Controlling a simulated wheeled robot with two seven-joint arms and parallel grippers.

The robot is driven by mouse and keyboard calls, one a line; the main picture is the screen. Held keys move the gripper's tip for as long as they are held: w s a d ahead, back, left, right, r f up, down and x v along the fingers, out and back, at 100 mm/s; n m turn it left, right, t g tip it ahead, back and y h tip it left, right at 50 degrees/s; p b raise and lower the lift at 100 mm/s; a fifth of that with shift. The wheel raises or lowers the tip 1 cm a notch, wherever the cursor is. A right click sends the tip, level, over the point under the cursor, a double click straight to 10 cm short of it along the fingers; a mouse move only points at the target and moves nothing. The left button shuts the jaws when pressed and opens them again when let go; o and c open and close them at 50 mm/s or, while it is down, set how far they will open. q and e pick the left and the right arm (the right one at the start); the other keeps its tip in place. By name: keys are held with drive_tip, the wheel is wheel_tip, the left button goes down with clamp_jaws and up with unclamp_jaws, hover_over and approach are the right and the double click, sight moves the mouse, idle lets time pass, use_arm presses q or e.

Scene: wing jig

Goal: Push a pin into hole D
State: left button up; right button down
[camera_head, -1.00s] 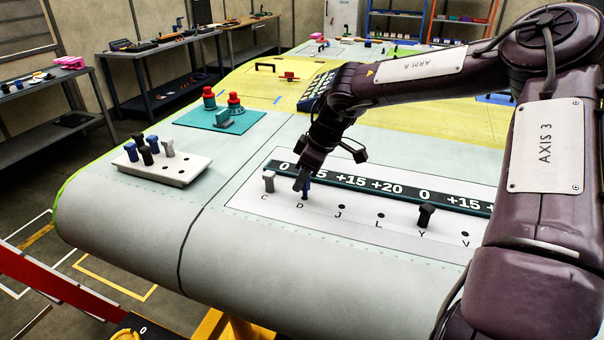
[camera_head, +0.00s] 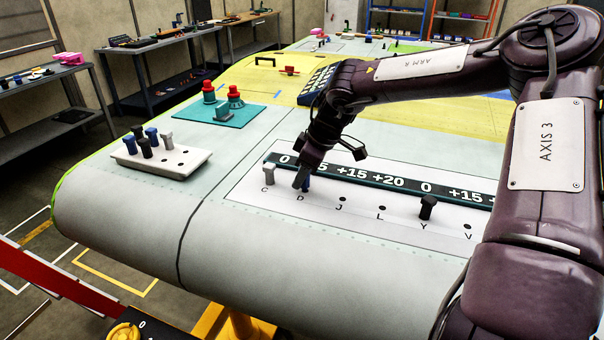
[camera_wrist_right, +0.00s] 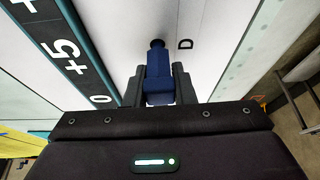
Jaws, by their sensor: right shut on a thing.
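My right gripper (camera_head: 303,182) points down at the white strip beside the letter D and is shut on a blue pin (camera_head: 308,185). In the right wrist view the blue pin (camera_wrist_right: 159,75) sits between the two fingers (camera_wrist_right: 159,92). Its far end meets the strip level with the printed D. Hole D itself is hidden by the pin and fingers, so how deep the pin sits cannot be told. My left gripper is out of view.
A grey pin (camera_head: 268,173) stands at C and a black pin (camera_head: 428,207) at Y. Holes J (camera_head: 343,198) and L (camera_head: 382,207) are empty. A dark number bar (camera_head: 340,177) runs behind the holes. A white pin tray (camera_head: 180,170) stands left.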

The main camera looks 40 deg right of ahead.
drive_tip(key=shift+f+b, duration=0.35)
drive_tip(key=shift+f, duration=0.25)
drive_tip(key=c, duration=1.1)
unclamp_jaws()
drive_tip(key=w+p+v, duration=0.1)
drive_tip(key=p+v, duration=0.1)
drive_tip(key=v, duration=0.3)
drive_tip(key=a+r+p+v, duration=0.1)
drive_tip(key=p+v, duration=0.1)
drive_tip(key=v, duration=0.3)
drive_tip(key=w+p+v, duration=0.1)
drive_tip(key=v, duration=0.4)
drive_tip(key=shift+w+a+r+p, duration=0.25)
drive_tip(key=shift+p, duration=0.15)
